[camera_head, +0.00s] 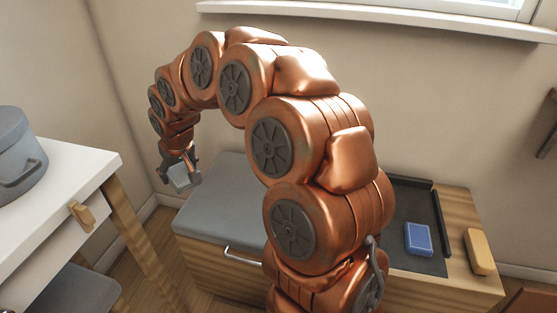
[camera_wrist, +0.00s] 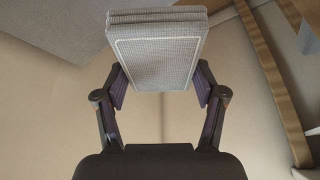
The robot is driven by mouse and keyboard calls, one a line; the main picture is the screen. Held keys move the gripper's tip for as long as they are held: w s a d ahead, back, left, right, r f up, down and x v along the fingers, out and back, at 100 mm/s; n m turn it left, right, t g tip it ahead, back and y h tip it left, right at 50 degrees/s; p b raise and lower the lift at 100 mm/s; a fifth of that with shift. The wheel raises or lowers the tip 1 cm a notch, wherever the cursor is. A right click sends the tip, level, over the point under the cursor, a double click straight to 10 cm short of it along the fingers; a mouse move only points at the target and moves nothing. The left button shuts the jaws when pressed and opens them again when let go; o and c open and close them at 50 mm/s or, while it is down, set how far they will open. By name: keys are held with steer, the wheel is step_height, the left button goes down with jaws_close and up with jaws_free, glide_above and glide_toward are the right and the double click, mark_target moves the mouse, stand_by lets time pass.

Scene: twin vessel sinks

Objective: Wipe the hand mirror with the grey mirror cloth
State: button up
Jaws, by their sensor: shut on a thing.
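My gripper (camera_head: 180,175) is at the left in the head view, raised near the left end of the low cabinet. It is shut on the grey mirror cloth (camera_head: 185,180), a folded grey block with a light border line. In the wrist view the cloth (camera_wrist: 155,55) sits between the two fingers of the gripper (camera_wrist: 160,85). I see no hand mirror in either view; my arm hides part of the cabinet top.
The low wooden cabinet has a grey top (camera_head: 215,200) and a dark tray (camera_head: 410,205) holding a blue block (camera_head: 418,239). A yellow block (camera_head: 479,251) lies right of the tray. A white table (camera_head: 50,190) with a grey pot (camera_head: 18,155) stands at the left.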

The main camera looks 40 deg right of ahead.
steer(key=s+d+f+n+y+p, duration=0.1)
steer(key=s+d+f+n+p, duration=0.2)
steer(key=s+d, duration=0.85)
steer(key=s+d+f+n+y+p, duration=0.15)
steer(key=s+d+n+p, duration=0.3)
steer(key=d, duration=1.45)
steer(key=shift+m+g, duration=0.35)
steer(key=shift+g, duration=0.05)
steer(key=shift+s+d+f+x, duration=0.1)
steer(key=shift+s+d+x, duration=0.05)
steer(key=shift+x, duration=0.85)
steer(key=shift+s+d+f+x, duration=0.1)
steer(key=shift+s+x, duration=0.1)
steer(key=shift+x, duration=0.8)
steer(key=shift+s+d+f+x, duration=0.1)
steer(key=shift+s+d+x, duration=0.05)
steer(key=shift+x, duration=0.8)
steer(key=shift+f+b, duration=0.55)
steer(key=shift+f, duration=0.25)
steer(key=shift+f, duration=0.1)
steer(key=shift+a, duration=0.1)
steer(key=shift+w+a+b, duration=0.3)
steer(key=shift+w, duration=0.2)
steer(key=shift+s+d, duration=0.1)
steer(key=shift+s+d+b, duration=0.55)
steer(key=shift+s+d, duration=0.1)
steer(key=shift+s, duration=0.25)
